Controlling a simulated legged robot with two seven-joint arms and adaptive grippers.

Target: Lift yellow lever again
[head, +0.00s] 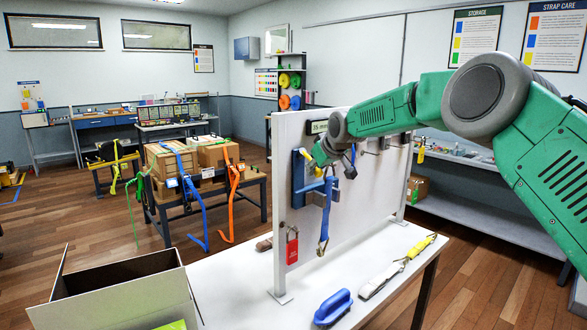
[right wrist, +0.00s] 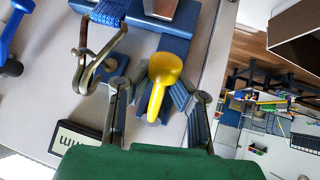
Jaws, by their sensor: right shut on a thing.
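The yellow lever (right wrist: 163,72) has a rounded knob and a narrow shank. It belongs to a blue device on the white upright panel (head: 345,215). In the right wrist view it lies between the two fingers of my right gripper (right wrist: 160,100), which is shut on it. In the head view my right gripper (head: 324,154) is at the panel's upper left, and only a little of the lever (head: 306,154) shows beside it. A blue strap (head: 325,210) hangs from the device with a metal hook at its end. My left gripper is not in view.
A red padlock tag (head: 292,246) hangs on the panel's lower left. An open box (head: 120,297) stands at the front left. Other hooks are right of the gripper.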

